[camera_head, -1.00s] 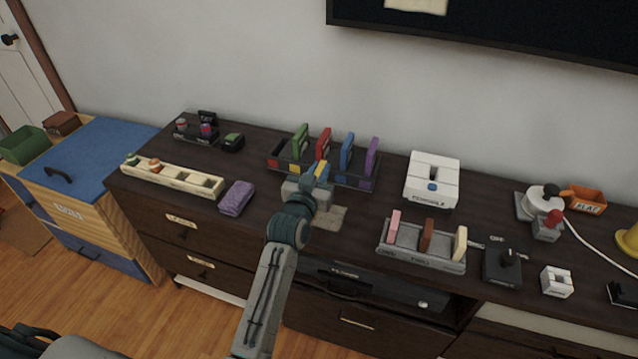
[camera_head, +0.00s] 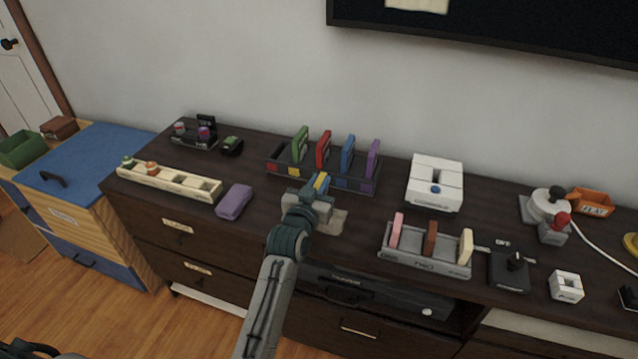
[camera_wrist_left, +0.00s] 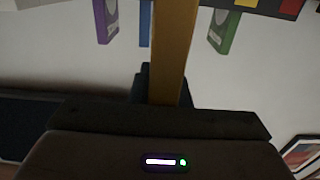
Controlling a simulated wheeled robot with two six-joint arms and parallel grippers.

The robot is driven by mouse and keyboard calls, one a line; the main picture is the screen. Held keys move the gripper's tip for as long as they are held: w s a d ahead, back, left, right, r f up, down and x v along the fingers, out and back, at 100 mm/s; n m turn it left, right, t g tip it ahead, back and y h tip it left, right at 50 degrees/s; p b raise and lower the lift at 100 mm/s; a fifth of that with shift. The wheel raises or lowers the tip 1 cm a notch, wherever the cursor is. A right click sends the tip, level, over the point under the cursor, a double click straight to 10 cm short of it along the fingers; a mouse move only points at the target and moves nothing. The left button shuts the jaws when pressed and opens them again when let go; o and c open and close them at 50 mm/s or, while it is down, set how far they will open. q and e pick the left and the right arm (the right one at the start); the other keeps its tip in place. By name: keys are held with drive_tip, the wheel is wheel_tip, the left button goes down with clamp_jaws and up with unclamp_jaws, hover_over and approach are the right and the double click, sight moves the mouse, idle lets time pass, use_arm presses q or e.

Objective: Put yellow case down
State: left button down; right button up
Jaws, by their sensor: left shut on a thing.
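The yellow case (camera_head: 321,182) is held upright by my left gripper (camera_head: 313,192), which is shut on it. Only its top shows in the head view, in front of the dark rack (camera_head: 282,168). In the left wrist view the yellow case (camera_wrist_left: 170,50) runs up from the jaws. The rack holds a green case (camera_head: 300,145), a red case (camera_head: 323,149), a blue case (camera_head: 347,153) and a purple case (camera_head: 372,160), with a gap between neighbours. The gripper hides part of the rack's front. My right gripper is out of view.
A grey tray (camera_head: 425,264) with three upright pieces stands to the right of my arm. A white device (camera_head: 434,181) is behind it. A purple block (camera_head: 234,201) and a long cream holder (camera_head: 170,181) lie left.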

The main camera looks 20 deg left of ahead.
use_arm(q)
drive_tip(key=c, duration=1.4)
unclamp_jaws()
drive_tip(key=shift+o, duration=0.2)
